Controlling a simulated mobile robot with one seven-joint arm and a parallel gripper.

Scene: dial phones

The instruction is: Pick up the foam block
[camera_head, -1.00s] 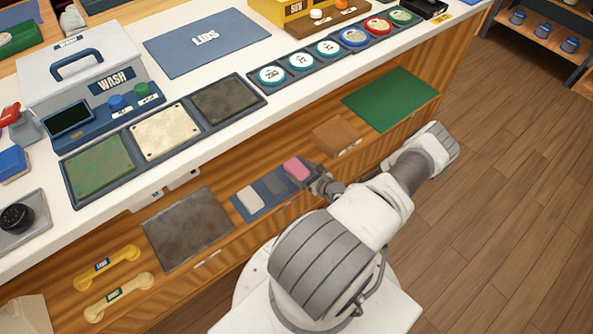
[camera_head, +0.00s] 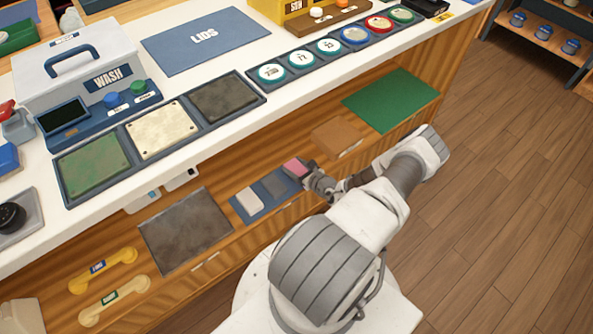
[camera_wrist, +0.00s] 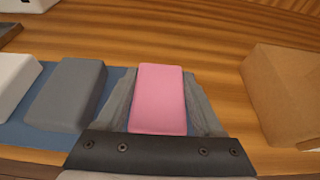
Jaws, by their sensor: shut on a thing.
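The pink block (camera_wrist: 160,98), which I take to be the foam block, stands between the two fingers of my gripper (camera_wrist: 159,105) in the wrist view. The fingers press on its left and right sides. In the head view the pink block (camera_head: 295,167) shows just beyond my gripper (camera_head: 309,174), at the right end of a blue mat (camera_head: 257,210) on the lower shelf. Its underside is hidden, so I cannot tell whether it touches the mat. A grey block (camera_wrist: 67,93) and a white block (camera_wrist: 14,80) lie to its left.
A brown box (camera_wrist: 285,95) stands to the right of my gripper. A green mat (camera_head: 390,100) lies farther right on the shelf. A dark tray (camera_head: 187,230) and two yellow handsets (camera_head: 107,262) are to the left. The white counter (camera_head: 215,126) overhangs behind.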

